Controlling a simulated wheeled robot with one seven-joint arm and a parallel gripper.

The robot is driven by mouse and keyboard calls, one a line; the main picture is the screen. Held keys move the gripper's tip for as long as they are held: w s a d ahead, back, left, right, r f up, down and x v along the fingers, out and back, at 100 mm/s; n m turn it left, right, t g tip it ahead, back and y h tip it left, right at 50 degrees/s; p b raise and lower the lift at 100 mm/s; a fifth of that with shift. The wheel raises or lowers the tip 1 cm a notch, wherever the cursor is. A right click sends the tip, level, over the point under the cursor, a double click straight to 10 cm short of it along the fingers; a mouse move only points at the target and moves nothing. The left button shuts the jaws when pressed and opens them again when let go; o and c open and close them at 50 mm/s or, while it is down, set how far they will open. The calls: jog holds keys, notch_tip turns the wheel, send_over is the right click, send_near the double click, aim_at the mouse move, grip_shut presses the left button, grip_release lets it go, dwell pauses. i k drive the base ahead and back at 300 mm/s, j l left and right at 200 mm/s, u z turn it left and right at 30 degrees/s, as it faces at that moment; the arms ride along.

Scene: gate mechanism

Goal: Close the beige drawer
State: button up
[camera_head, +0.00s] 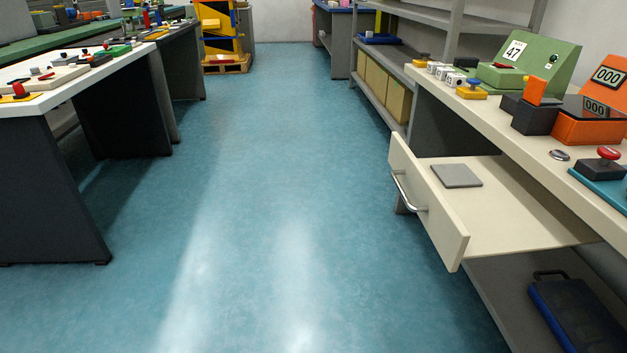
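The beige drawer (433,210) is at the right, under the white-topped workbench (467,108). It is pulled well out, and its front panel faces left toward the aisle. A curved metal handle (406,192) is fixed to the outer face of that panel. A flat grey square plate (456,176) lies inside the drawer near the front. My gripper is not in view.
Devices with buttons, including a green box (530,70) and an orange one (588,123), stand on the workbench. A dark blue case (573,315) lies below the drawer. Another bench (62,98) stands at the left. The blue floor between is clear.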

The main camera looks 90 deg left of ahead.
aim_at(512, 213)
jog(key=u, duration=2.65)
